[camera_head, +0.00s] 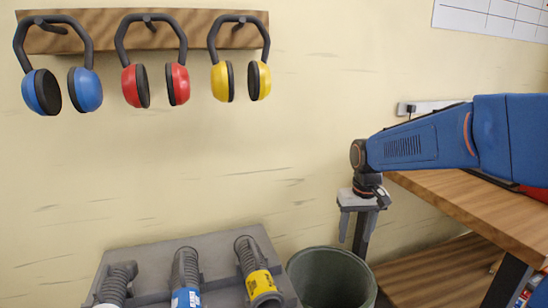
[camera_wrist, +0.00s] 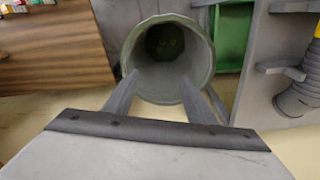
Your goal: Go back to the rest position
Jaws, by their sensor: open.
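My gripper (camera_head: 351,238) points down beside the wooden workbench, above and a little right of a grey-green bin. Its two grey fingers are apart with nothing between them. In the wrist view my gripper (camera_wrist: 158,80) is also open and empty, with the round bin beyond the fingertips. My blue arm reaches in from the right in the head view.
The bin (camera_head: 330,280) stands beside a grey rack (camera_head: 225,245) holding several ribbed hoses. The workbench (camera_head: 480,205) is at right, with a lower shelf. Blue (camera_head: 84,88), red (camera_head: 178,83) and yellow (camera_head: 258,80) earmuffs hang on the wall. The wall between is clear.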

